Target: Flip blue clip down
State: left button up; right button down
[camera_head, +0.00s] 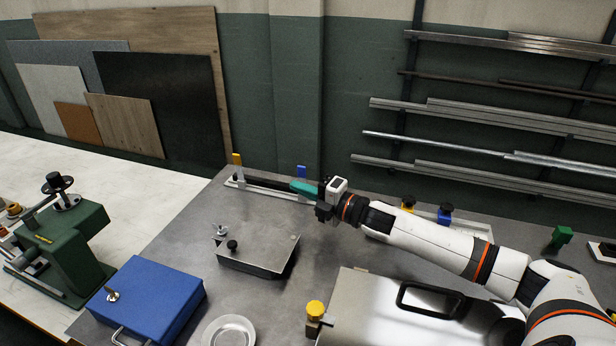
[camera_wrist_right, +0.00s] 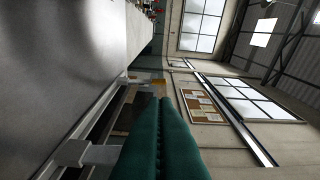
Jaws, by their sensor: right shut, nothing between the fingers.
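The blue clip (camera_head: 301,171) stands upright at the back edge of the metal table, near the right end of a pale rail fixture (camera_head: 262,187). A yellow clip (camera_head: 237,159) stands upright at the rail's left end. My right gripper (camera_head: 292,185), with green fingers, is shut and empty. Its fingers point left along the rail, and in the head view they appear just in front of and below the blue clip. I cannot tell whether they touch it. In the right wrist view the fingers (camera_wrist_right: 160,110) lie together beside the rail (camera_wrist_right: 90,125). My left gripper is not in view.
A metal box with a black knob (camera_head: 258,254), a blue box (camera_head: 147,300) and a round dish (camera_head: 229,331) stand in front. A steel lid with a black handle (camera_head: 400,315) lies below my right arm.

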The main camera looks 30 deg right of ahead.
aim_at(302, 180)
jog(key=w+d, duration=0.2)
jog(key=shift+d+r, duration=0.15)
jog(key=shift+d, duration=0.25)
jog(key=shift+w+d+r+m+p, duration=0.2)
jog(key=shift+m+p, duration=0.2)
jog(key=shift+p, duration=0.4)
